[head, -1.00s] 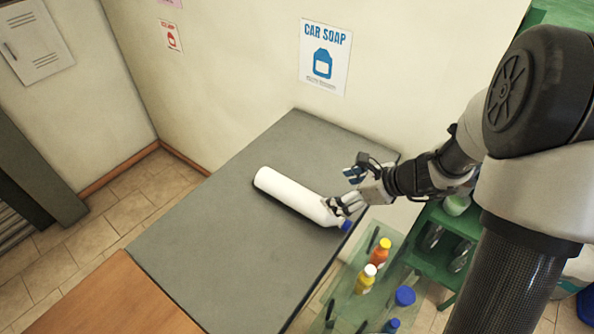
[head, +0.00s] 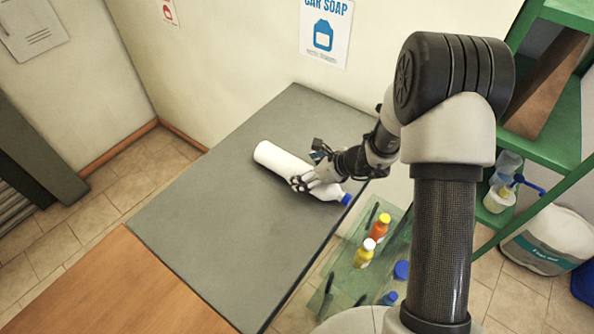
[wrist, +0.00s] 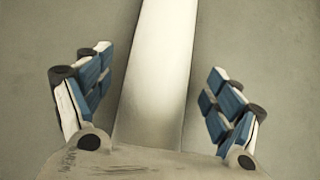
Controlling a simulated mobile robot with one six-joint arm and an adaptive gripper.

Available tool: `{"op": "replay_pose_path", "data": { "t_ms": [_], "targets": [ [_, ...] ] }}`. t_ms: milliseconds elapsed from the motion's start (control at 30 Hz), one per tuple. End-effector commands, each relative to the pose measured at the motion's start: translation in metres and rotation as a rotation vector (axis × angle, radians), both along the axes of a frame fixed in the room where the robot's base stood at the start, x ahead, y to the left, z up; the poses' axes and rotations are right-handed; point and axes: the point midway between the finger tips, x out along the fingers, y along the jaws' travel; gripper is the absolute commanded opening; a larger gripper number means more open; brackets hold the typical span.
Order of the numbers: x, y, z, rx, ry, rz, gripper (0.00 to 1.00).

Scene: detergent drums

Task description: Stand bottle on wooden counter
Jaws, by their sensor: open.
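A white bottle (head: 276,157) with a blue cap (head: 346,199) lies on its side on the grey table (head: 225,210), its cap end near the table's right edge. My gripper (head: 300,184) is over the bottle, about its middle toward the cap end, and hides part of it. In the wrist view my gripper (wrist: 157,95) is open, with one blue-padded finger on each side of the white bottle (wrist: 165,50) and a gap on both sides. The wooden counter (head: 105,295) is at the lower left, beside the grey table, and its visible top is bare.
A green glass-like rack (head: 350,275) with several small bottles stands right of the table. Green shelves (head: 540,145) and a large white container (head: 548,240) are farther right. A wall is behind the table. The table's left part is clear.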

Motion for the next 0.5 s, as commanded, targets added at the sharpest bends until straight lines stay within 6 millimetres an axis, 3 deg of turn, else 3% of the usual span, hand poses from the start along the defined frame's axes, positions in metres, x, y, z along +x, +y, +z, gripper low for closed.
{"op": "replay_pose_path", "data": {
  "t_ms": [200, 500],
  "targets": [
    [0.010, 0.018, -0.019, 0.000, 0.001, 0.001, 0.84],
    [0.012, 0.019, -0.020, 0.001, -0.001, 0.001, 0.82]
  ]
}}
